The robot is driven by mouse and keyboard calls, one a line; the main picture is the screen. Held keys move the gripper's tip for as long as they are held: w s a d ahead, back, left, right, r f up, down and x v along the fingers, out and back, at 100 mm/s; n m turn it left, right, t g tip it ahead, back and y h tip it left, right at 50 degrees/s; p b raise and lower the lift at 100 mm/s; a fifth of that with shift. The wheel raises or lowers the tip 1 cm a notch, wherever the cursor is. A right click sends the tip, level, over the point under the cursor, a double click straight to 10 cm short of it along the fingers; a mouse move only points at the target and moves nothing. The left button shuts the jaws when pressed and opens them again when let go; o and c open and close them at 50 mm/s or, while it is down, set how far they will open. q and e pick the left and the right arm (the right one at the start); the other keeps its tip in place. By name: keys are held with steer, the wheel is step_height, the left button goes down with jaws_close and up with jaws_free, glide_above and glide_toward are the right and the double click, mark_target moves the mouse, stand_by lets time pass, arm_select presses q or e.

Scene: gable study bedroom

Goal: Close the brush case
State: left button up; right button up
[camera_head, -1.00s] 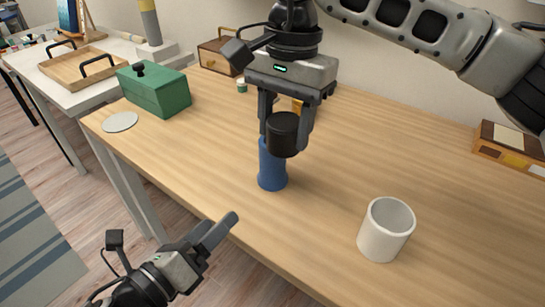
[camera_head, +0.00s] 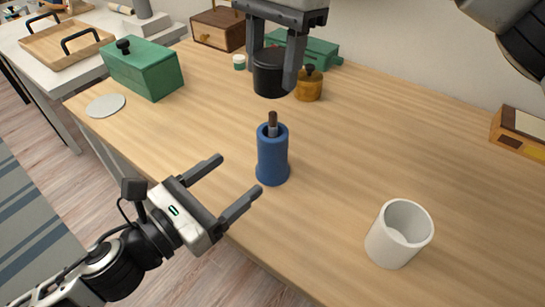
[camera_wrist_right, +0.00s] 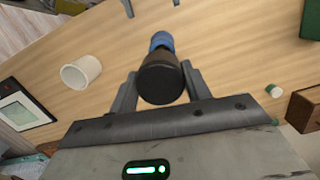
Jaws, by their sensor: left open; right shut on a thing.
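The blue brush case (camera_head: 272,160) stands upright on the wooden desk, its top open with a brown-handled brush (camera_head: 272,122) sticking out. My right gripper (camera_head: 274,76) is shut on a black cap (camera_head: 269,78), held in the air up and behind the case, apart from it. In the right wrist view the cap (camera_wrist_right: 161,80) sits between the fingers and hides part of the blue case (camera_wrist_right: 161,41) beyond. My left gripper (camera_head: 236,177) is open and empty, in front and left of the case, its fingers pointing towards it without touching.
A white cup (camera_head: 398,235) stands right of the case. A green box (camera_head: 147,72), a pale disc (camera_head: 105,105), an amber jar (camera_head: 308,86) and a second green box (camera_head: 315,52) stand farther back. Desk (camera_head: 350,140) around the case is clear.

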mark_target(262, 155)
arm_select(q)
steer(key=x, duration=1)
steer(key=c, duration=1.5)
steer(key=shift+o, duration=0.2)
arm_select(e)
steer(key=shift+f, duration=2.5)
